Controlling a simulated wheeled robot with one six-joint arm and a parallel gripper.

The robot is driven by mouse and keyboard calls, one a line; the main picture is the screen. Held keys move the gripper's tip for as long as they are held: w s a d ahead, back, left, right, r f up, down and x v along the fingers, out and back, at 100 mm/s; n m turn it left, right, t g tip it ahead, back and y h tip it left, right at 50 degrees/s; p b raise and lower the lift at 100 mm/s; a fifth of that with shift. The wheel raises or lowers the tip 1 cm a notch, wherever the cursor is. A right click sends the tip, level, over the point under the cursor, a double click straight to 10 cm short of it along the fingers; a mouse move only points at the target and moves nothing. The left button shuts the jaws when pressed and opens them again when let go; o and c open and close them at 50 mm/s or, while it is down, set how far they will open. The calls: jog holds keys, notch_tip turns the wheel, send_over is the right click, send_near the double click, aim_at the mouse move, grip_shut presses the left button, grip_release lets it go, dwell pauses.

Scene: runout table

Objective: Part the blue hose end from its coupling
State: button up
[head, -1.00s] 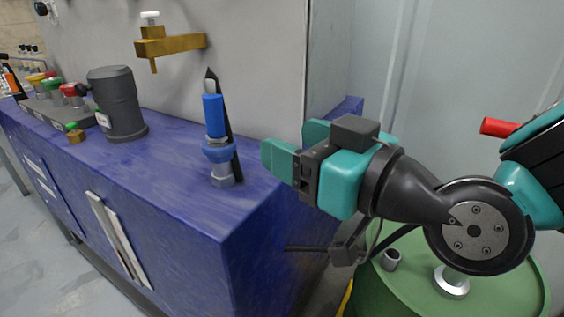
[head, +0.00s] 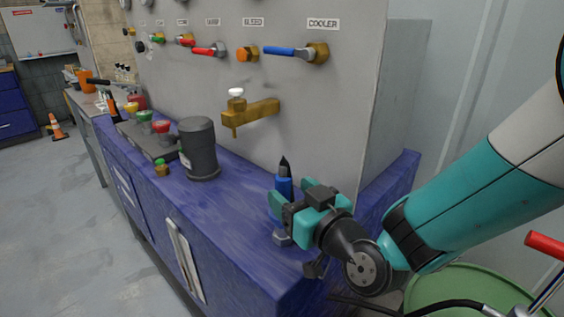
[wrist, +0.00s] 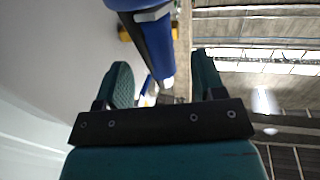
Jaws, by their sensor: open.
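The blue hose end (head: 283,187) stands upright on the blue bench top, with a black pointed piece behind it. A grey hex nut (head: 282,239) shows at its foot; the blue collar of the coupling above the nut is mostly hidden by my gripper. My gripper (head: 291,195) is open at the hose end, and its teal fingers overlap it in the head view. In the wrist view, the blue hose end (wrist: 166,62) appears between the two open fingers (wrist: 163,82). I cannot tell whether either finger touches it.
A brass tap (head: 250,111) sticks out from the grey panel above. A dark grey canister (head: 198,150) and a block with coloured knobs (head: 150,142) stand to the left. A green drum (head: 470,283) is at the lower right. The bench between canister and hose end is clear.

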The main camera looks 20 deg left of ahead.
aim_at(283, 163)
jog(key=p+x, duration=0.2)
jog(key=p, duration=0.1)
jog(key=shift+w+a+r, duration=0.25)
jog(key=shift+a, duration=0.1)
jog(key=shift+w+a+f+p, duration=0.25)
jog(key=shift+a+p, duration=0.1)
grip_shut()
jog(key=shift+r, duration=0.1)
jog(key=shift+r+p, duration=2.3)
jog(key=shift+r, duration=0.7)
